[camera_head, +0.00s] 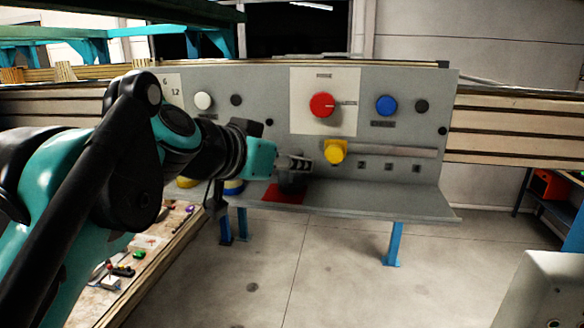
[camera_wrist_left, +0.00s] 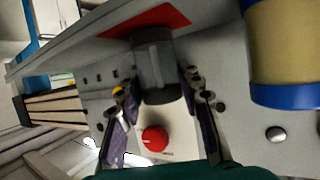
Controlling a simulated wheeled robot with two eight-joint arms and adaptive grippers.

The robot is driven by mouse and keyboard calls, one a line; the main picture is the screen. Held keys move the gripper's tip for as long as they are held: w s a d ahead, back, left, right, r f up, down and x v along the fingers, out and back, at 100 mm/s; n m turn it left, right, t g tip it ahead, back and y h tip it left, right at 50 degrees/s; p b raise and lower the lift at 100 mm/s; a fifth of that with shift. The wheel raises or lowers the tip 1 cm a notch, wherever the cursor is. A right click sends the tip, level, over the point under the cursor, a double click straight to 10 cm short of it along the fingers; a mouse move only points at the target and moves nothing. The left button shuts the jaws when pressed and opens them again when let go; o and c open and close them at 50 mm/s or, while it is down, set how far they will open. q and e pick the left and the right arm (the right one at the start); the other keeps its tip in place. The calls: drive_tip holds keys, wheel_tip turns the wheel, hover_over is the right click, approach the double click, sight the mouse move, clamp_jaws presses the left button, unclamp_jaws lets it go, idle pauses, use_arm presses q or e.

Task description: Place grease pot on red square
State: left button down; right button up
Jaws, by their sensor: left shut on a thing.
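A dark grey cylindrical pot, which I take for the grease pot (camera_head: 292,184), is between the fingers of my left gripper (camera_head: 300,164). In the left wrist view the pot (camera_wrist_left: 155,62) is clasped between both fingers. The red square (camera_head: 283,194) lies on the grey shelf at the foot of the panel. The pot stands over its back right part and hides some of it. In the left wrist view the red square (camera_wrist_left: 172,19) shows beyond the pot's end. I cannot tell whether the pot touches it. My right gripper is not in view.
A yellow and blue pot (camera_head: 233,187) stands left of the square, partly behind my arm. The upright panel (camera_head: 270,85) behind carries a red knob (camera_head: 322,105), a yellow knob (camera_head: 335,151) and a blue button (camera_head: 386,105). The shelf (camera_head: 390,200) is clear on the right.

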use_arm(q)
drive_tip(key=shift+s+a, duration=0.3)
drive_tip(key=shift+s, duration=0.2)
drive_tip(key=shift+s+a, duration=0.25)
drive_tip(key=shift+s, duration=0.2)
drive_tip(key=shift+s+a, duration=0.15)
drive_tip(key=c, duration=1.1)
unclamp_jaws()
drive_tip(key=shift+w, duration=0.2)
drive_tip(key=shift+c, duration=0.2)
drive_tip(key=shift+o, duration=0.6)
drive_tip(key=shift+w+d+f, duration=0.15)
drive_tip(key=shift+w+d, duration=0.1)
drive_tip(key=shift+d, duration=0.05)
drive_tip(key=shift+w+d, duration=0.15)
drive_tip(key=shift+w, duration=0.05)
drive_tip(key=shift+s, duration=0.15)
drive_tip(key=p+v, duration=0.3)
drive_tip(key=v, duration=0.9)
drive_tip(key=shift+r+p, duration=0.2)
drive_tip(key=shift+p, duration=0.2)
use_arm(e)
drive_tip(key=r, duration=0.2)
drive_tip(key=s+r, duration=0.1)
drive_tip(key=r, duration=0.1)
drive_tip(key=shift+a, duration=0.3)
